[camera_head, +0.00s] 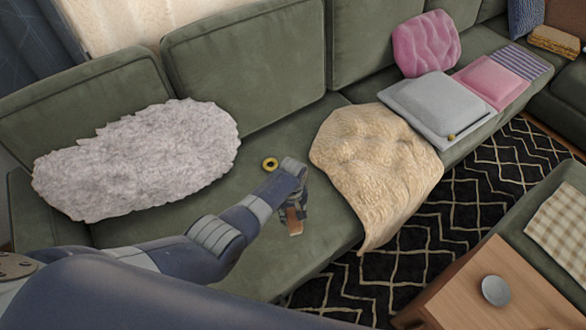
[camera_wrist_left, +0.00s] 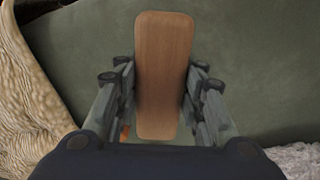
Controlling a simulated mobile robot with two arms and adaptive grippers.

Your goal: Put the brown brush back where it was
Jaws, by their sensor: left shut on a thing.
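The brown brush (camera_wrist_left: 163,75) shows as a wooden block with rounded corners between the two fingers of my left gripper (camera_wrist_left: 163,100) in the left wrist view. The gripper is shut on it. In the head view the brush (camera_head: 294,221) hangs from the left gripper (camera_head: 294,204), over the green sofa seat. Whether it touches the seat I cannot tell. A small yellow ring-shaped thing (camera_head: 270,164) lies on the seat just left of the gripper's wrist. My right gripper is not in view.
A cream throw (camera_head: 375,160) drapes over the seat edge to the right. A wooden table (camera_head: 470,290) with a grey bowl (camera_head: 496,291) stands at lower right.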

